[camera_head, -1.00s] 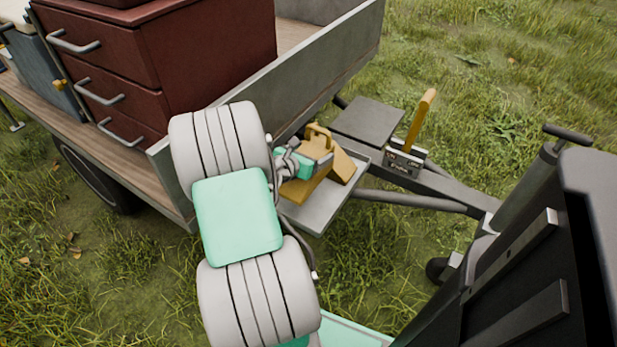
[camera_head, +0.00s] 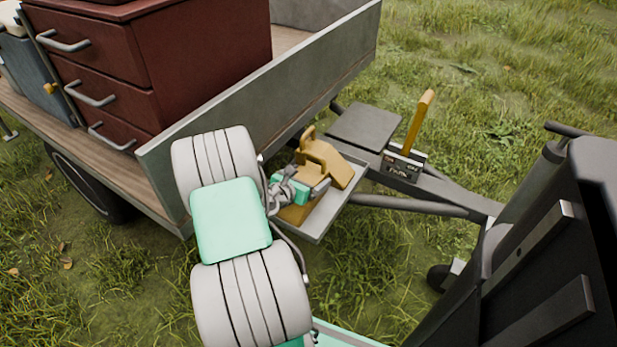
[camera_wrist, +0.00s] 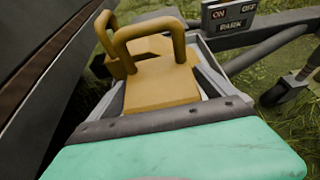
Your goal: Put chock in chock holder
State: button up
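Two ochre chocks with loop handles are at the grey chock holder (camera_head: 315,232), a tray on the trailer's drawbar. One chock (camera_head: 330,163) is at the back of the tray, its handle upright. My gripper (camera_head: 303,193) is teal and grey and is over the tray's near left part. It is shut on the other chock (camera_head: 294,214), which is partly hidden under it. In the wrist view the held chock (camera_wrist: 160,82) is just beyond my teal gripper body, beside the other chock's handle (camera_wrist: 104,35). Whether the held chock touches the tray floor is unclear.
The trailer's metal side wall (camera_head: 260,95) rises close behind the tray. A yellow brake lever (camera_head: 420,120) and its ON/OFF/PARK box (camera_head: 401,164) stand to the right. The drawbar (camera_head: 455,190) runs right. A red drawer cabinet (camera_head: 190,60) is on the trailer bed.

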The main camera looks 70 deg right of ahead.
jog(key=shift+o, duration=0.3)
jog(key=shift+r, duration=0.2)
jog(key=p+v, duration=0.3)
jog(key=v, duration=0.8)
jog(key=shift+d+p, duration=0.1)
jog(key=shift+p, duration=0.2)
jog(key=shift+a+r, duration=0.2)
jog(key=shift+a, duration=0.35)
jog(key=w+a+r+m+t+y, duration=0.15)
jog(key=w+a+m+y, duration=0.25)
jog(key=w+a+m, duration=0.45)
jog(key=w+a+r+m+t+y, duration=0.1)
jog(key=w+a+m+t+y, duration=0.3)
jog(key=a, duration=0.7)
jog(key=s+a+r+m+y, duration=0.1)
jog(key=a+r+m+y, duration=0.1)
jog(key=a, duration=0.8)
jog(key=s+a+r+m+g+y, duration=0.1)
jog(key=a+r+y, duration=0.2)
jog(key=a, duration=0.8)
jog(key=shift+r+m, duration=0.35)
jog(key=shift+r, duration=0.6)
